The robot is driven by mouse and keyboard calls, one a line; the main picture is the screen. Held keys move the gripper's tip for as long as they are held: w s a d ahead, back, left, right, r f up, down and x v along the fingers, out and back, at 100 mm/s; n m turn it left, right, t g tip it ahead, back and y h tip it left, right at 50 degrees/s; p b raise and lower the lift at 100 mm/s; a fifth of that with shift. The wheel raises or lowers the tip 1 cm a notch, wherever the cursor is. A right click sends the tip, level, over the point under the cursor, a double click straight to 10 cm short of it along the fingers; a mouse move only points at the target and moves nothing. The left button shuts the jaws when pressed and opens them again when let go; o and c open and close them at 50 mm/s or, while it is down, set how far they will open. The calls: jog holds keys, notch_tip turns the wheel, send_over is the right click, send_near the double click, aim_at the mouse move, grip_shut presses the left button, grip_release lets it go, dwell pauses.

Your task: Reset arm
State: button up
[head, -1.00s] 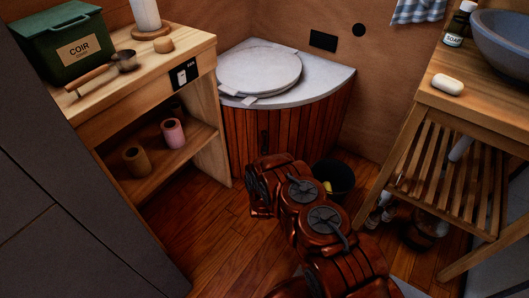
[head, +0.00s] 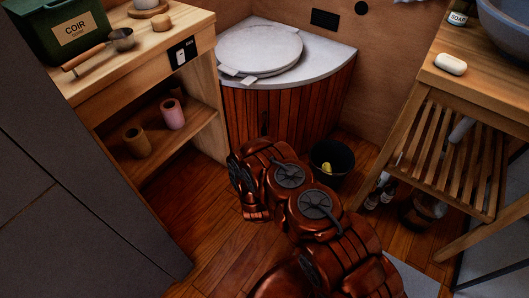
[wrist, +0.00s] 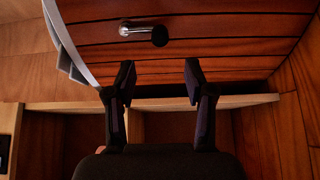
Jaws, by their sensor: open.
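My gripper (wrist: 158,82) shows in the wrist view with its two dark fingers apart and nothing between them. Beyond the fingertips is the slatted wood front of the corner cabinet (wrist: 200,30), with a metal handle (wrist: 138,31) on it. In the head view my copper-coloured arm reaches from the bottom toward this cabinet (head: 300,105), and the gripper itself is hidden behind the arm.
A shelf unit (head: 200,75) with a green coir box (head: 50,35) and a scoop (head: 120,40) stands on the left. A black bin (head: 333,162) is right of the arm. A slatted washstand (head: 470,90) with soap (head: 451,64) stands on the right. Open wood floor (head: 190,220) lies left.

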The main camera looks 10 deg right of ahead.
dwell(0.3)
jog(key=w+r+m+g+y+p, duration=0.15)
jog(key=r+m+g+p, duration=0.35)
jog(key=r, duration=0.8)
jog(key=w+r+m+g+p, duration=0.25)
jog(key=r+p, duration=0.35)
jog(key=r, duration=0.7)
jog(key=s+r+m+g+p, duration=0.25)
jog(key=s+r+p, duration=0.35)
jog(key=r, duration=0.5)
jog(key=s+d+r+m+g+p, duration=0.2)
jog(key=s+r, duration=0.8)
jog(key=s, duration=0.5)
jog(key=s+d+r+m+g+p, duration=0.2)
jog(key=s+d+r+g+p, duration=0.2)
jog(key=s+r, duration=0.7)
jog(key=s+d+r+m+g+p, duration=0.2)
jog(key=s+d+r+p, duration=0.3)
jog(key=s+r, duration=0.6)
jog(key=s+g+p, duration=0.1)
jog(key=s, duration=0.8)
jog(key=shift+m+g+p, duration=0.3)
jog(key=shift+g+p, duration=0.1)
